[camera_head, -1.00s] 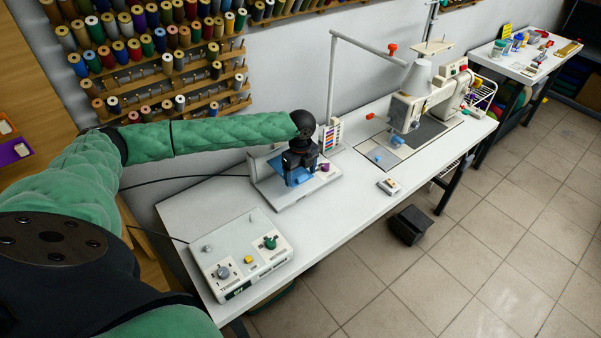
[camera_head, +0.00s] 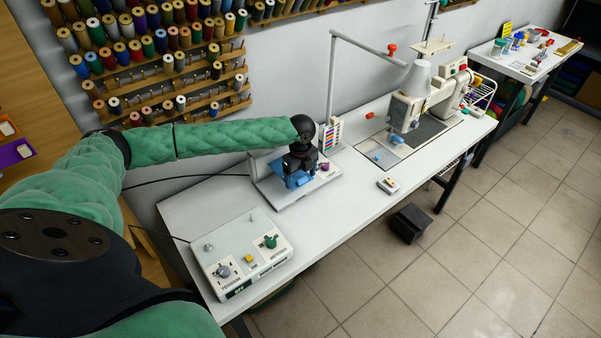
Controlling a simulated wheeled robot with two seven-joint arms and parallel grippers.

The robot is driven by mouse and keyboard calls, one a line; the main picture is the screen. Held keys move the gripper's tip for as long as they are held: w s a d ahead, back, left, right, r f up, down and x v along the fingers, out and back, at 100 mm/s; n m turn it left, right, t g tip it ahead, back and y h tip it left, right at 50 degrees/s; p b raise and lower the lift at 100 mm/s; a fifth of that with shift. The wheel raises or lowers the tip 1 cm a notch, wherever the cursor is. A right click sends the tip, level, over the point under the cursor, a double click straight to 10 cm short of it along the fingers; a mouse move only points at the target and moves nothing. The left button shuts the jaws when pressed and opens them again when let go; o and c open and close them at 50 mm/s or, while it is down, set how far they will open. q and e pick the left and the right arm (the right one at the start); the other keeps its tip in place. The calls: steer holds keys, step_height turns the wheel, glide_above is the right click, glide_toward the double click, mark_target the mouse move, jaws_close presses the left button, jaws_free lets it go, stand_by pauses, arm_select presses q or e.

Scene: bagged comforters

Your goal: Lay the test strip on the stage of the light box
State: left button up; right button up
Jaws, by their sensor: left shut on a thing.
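My left gripper (camera_head: 299,178) is low over a pale desktop device with a blue patch, which I take to be the light box (camera_head: 327,178), near the back of the white table. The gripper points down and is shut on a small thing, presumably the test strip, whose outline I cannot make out. A blue area (camera_head: 292,183) shows right under and beside the fingers; the gripper hides much of it. I cannot tell whether the held thing touches the stage. A purple knob (camera_head: 324,167) is at the device's right. My right gripper is not in view.
A control box (camera_head: 245,250) with knobs stands at the near left of the white table (camera_head: 330,225). A rack of coloured strips (camera_head: 332,134) and a lamp post are behind. A small pale block (camera_head: 389,186) and a sewing machine (camera_head: 415,105) are rightward. The table's middle is clear.

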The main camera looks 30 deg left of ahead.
arm_select(q)
steer(key=shift+f, duration=2.6)
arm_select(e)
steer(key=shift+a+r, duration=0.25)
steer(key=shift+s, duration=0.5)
arm_select(q)
steer(key=shift+f, duration=0.1)
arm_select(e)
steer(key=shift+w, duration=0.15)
